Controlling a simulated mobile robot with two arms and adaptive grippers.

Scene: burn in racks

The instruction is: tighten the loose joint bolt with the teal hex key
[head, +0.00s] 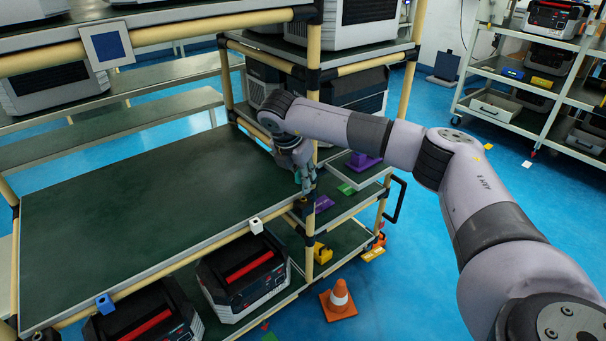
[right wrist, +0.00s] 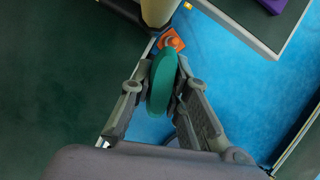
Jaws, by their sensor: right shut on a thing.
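The teal hex key (right wrist: 161,83) shows in the right wrist view as a rounded teal handle between my right gripper's fingers. My right gripper (head: 306,184) is shut on it, beside the tan rack post at the front corner of the green shelf. In the right wrist view the end of the post (right wrist: 158,10) is just beyond the handle. A black pipe joint (head: 302,206) sits on the post just below the gripper. The loose bolt cannot be made out, and I cannot tell whether the key touches it. My left gripper is not in view.
The green shelf (head: 130,195) is mostly bare. Black-and-red units (head: 243,275) stand below it. An orange cone (head: 339,298) stands on the blue floor near the post. A side shelf holds a purple item (head: 363,160). Another rack (head: 545,85) stands at the back right.

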